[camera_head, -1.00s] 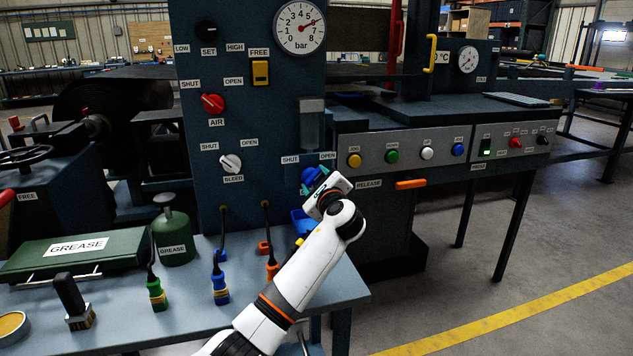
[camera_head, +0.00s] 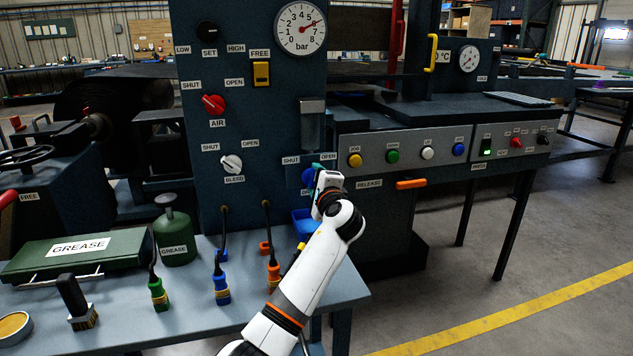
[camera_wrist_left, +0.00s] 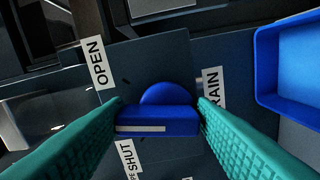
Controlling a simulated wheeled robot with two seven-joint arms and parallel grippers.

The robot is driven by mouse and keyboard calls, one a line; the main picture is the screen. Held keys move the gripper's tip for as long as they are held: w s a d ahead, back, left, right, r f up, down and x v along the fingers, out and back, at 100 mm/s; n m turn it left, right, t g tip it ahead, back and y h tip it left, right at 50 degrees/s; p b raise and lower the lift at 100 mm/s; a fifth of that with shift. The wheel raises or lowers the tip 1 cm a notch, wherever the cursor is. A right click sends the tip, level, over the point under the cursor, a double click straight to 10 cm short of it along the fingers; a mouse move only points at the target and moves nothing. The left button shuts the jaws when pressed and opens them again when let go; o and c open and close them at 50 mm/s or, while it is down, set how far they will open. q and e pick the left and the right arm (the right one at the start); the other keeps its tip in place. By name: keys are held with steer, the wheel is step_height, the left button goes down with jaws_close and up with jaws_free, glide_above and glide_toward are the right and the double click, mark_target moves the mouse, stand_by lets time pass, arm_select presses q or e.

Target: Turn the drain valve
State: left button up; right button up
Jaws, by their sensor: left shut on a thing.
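The drain valve is a blue knob (camera_wrist_left: 160,112) on the dark panel, with a raised bar and a white line along it. In the wrist view the line lies nearly level, with the OPEN label (camera_wrist_left: 98,64) at upper left, SHUT (camera_wrist_left: 127,158) at lower left and DRAIN (camera_wrist_left: 212,90) at right. My left gripper (camera_wrist_left: 160,112) is shut on the knob, its teal fingers at the two ends of the bar. In the head view my left gripper (camera_head: 317,174) partly hides the blue knob (camera_head: 307,175). My right gripper is in neither view.
A blue tray (camera_head: 303,221) sits just below the valve; it also shows in the wrist view (camera_wrist_left: 291,60). The white bleed knob (camera_head: 231,164) and red air knob (camera_head: 213,104) are to the left.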

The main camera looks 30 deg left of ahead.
arm_select(q)
steer(key=n+b, duration=0.1)
steer(key=n, duration=0.3)
steer(key=n+b, duration=0.2)
steer(key=n, duration=0.3)
steer(key=shift+s+a+r, duration=0.15)
steer(key=shift+s, duration=0.05)
steer(key=shift+a+n+b, duration=0.1)
steer(key=shift+n+b, duration=0.4)
steer(key=shift+n, duration=0.8)
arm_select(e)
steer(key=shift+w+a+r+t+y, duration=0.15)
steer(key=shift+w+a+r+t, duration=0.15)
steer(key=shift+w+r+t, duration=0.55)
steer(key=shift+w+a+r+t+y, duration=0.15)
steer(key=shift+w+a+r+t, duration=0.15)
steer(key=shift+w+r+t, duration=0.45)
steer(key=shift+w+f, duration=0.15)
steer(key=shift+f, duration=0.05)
arm_select(q)
steer(key=o, duration=0.9)
steer(key=shift+s, duration=0.15)
